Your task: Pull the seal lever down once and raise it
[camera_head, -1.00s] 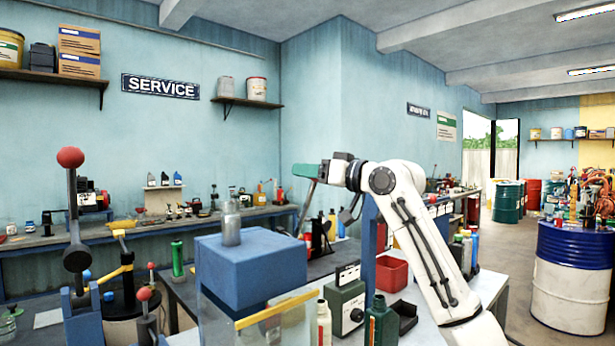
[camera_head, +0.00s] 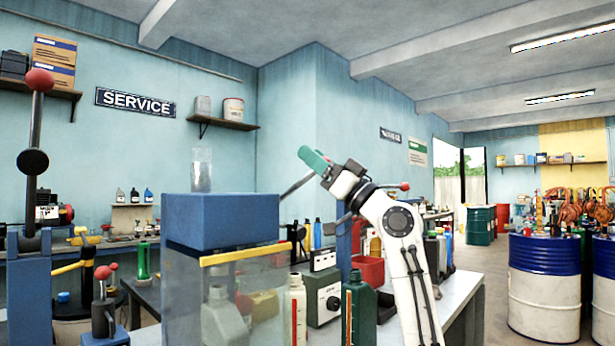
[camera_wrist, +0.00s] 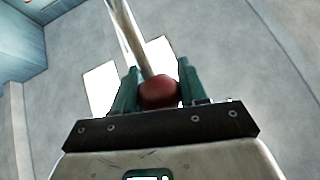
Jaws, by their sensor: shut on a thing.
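My gripper (camera_head: 312,160) has green fingers, and its jaws are shut on the red ball knob (camera_wrist: 159,92) of a lever. In the wrist view the knob sits between both fingers, and the metal lever rod (camera_wrist: 138,38) runs up and away from it. In the head view the lever rod (camera_head: 297,185) slopes down to the left from my gripper. Its lower end is hidden behind the blue block (camera_head: 222,222). The knob is hidden by the fingers there.
A clear-walled case (camera_head: 190,290) with a yellow bar stands in front, a glass jar (camera_head: 202,170) above it. Another lever with a red knob (camera_head: 40,80) rises at left. A green bottle (camera_head: 361,310) and a red bin (camera_head: 368,268) stand near my arm. Drums (camera_head: 545,290) are at right.

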